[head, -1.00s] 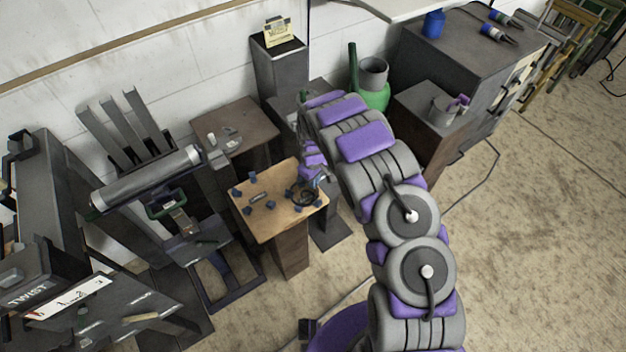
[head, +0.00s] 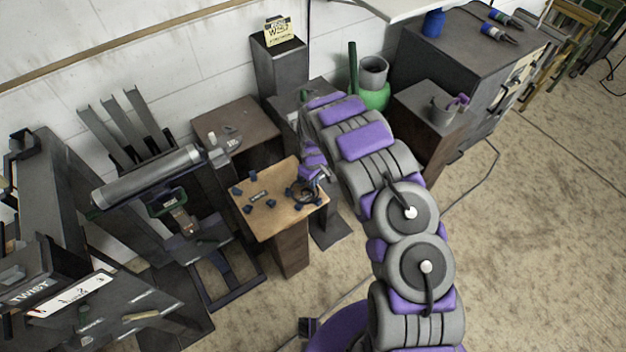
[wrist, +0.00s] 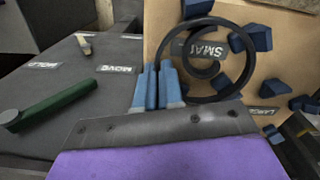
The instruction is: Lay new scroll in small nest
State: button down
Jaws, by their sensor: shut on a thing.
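The scroll (wrist: 231,88) is a dark flat metal spiral. In the wrist view the blue fingers of my gripper (wrist: 157,86) are shut on its left edge. The scroll lies over the SMALL label (wrist: 206,50) on the wooden nest board (wrist: 170,20), among several blue blocks (wrist: 242,72). I cannot tell whether it touches the board or is just above it. In the head view the scroll (head: 304,192) shows as a dark ring at the right side of the board (head: 285,225), with my gripper (head: 314,174) beside it.
A LARGE label (wrist: 262,111) and more blue blocks mark the board's other part. In the wrist view a green rod (wrist: 62,105) lies on a dark labelled top to the left. A brown table (head: 250,120) stands behind the board, and a machine with a grey roller (head: 150,178) stands left.

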jog(key=shift+s+f, duration=0.2)
jog(key=c, duration=1.4)
grip_release()
jog(key=shift+w, duration=0.1)
jog(key=shift+c, duration=0.2)
jog(key=shift+o, duration=1.2)
jog(key=shift+w+r, duration=0.1)
jog(key=shift+r, duration=0.15)
notch_tip(320, 180, up, 17)
jog(key=p, duration=0.3)
